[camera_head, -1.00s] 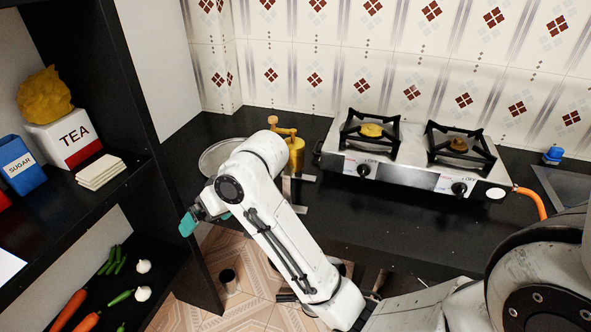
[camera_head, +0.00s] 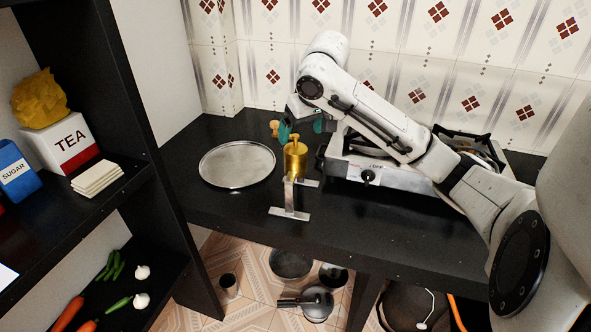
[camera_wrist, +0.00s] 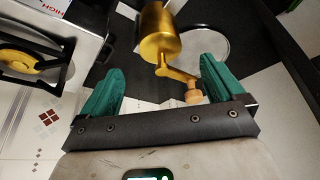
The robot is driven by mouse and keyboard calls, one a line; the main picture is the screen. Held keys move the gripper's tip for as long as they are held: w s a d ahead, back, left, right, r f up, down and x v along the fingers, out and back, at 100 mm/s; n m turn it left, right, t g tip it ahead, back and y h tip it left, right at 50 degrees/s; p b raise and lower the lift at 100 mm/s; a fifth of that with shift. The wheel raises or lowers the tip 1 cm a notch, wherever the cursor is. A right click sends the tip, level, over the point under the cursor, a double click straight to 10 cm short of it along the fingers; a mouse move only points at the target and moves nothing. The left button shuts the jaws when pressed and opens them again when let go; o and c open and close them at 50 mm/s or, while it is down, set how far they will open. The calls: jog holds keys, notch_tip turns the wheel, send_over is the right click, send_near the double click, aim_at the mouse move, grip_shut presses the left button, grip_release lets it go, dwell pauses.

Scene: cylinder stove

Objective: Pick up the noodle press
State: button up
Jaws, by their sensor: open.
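The noodle press (camera_head: 295,158) is a golden cylinder on a grey metal stand (camera_head: 290,213), upright on the black counter. Its crank ends in a wooden knob (camera_head: 274,128). My gripper (camera_head: 301,130) is at the back of the press, near the tiled wall, with its green fingers close to the crank. In the wrist view the open gripper (camera_wrist: 159,84) has the crank and knob (camera_wrist: 193,96) between its fingers, nearer the right finger. The golden cylinder (camera_wrist: 159,32) is beyond the fingertips. The gripper is not closed on anything.
A round metal tray (camera_head: 237,180) lies left of the press. The gas stove (camera_head: 362,172) stands close on its right, partly hidden by my arm. A black shelf (camera_head: 165,175) borders the left side. The front counter is clear.

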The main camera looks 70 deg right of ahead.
aim_at(295, 145)
jog(key=x, duration=0.7)
jog(key=shift+w+d+f, duration=0.1)
jog(key=shift+w+d, duration=0.05)
jog(key=shift+w, duration=0.05)
jog(key=c, duration=1.8)
